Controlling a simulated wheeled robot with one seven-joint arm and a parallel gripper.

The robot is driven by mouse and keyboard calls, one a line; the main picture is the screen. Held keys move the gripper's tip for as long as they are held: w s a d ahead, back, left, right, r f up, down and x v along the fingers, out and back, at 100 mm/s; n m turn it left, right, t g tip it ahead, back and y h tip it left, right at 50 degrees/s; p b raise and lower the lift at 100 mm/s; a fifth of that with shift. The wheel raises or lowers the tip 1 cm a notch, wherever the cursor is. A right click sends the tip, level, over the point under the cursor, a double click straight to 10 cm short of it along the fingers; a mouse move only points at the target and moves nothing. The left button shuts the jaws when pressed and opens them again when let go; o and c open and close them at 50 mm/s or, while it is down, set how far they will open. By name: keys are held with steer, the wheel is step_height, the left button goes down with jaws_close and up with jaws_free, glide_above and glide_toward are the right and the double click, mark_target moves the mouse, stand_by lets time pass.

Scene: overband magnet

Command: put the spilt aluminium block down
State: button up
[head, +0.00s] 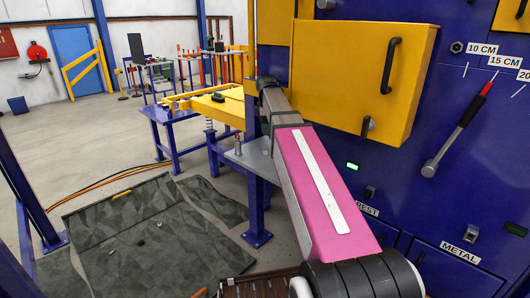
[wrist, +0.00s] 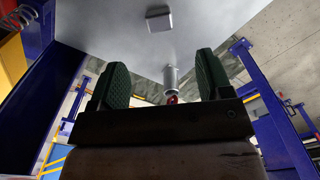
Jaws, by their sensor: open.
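In the wrist view my gripper (wrist: 163,78) shows two green-padded fingers spread apart with nothing between their tips. A small grey square block (wrist: 159,20), which looks like the aluminium block, rests on a flat grey plate (wrist: 110,25) ahead of the fingertips, apart from them. A short metal cylinder (wrist: 171,78) with a red end shows between the fingers, farther along the plate. In the head view the grey plate (head: 258,163) tops a blue stand beside my pink arm; the block cannot be made out there, and my arm hides my fingers.
A camouflage mat (head: 150,235) with a few small pieces lies on the floor at left. A blue cabinet (head: 450,200) with a yellow box (head: 350,75) stands close on the right. A yellow-topped blue frame (head: 220,105) stands behind the plate.

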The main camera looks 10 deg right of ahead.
mark_target(265, 149)
steer(key=shift+w+a+f, duration=0.1)
steer(key=shift+a+f, duration=0.05)
steer(key=shift+f, duration=5.3)
steer(key=c, duration=1.1)
steer(key=shift+o, duration=0.2)
steer(key=shift+r, duration=0.15)
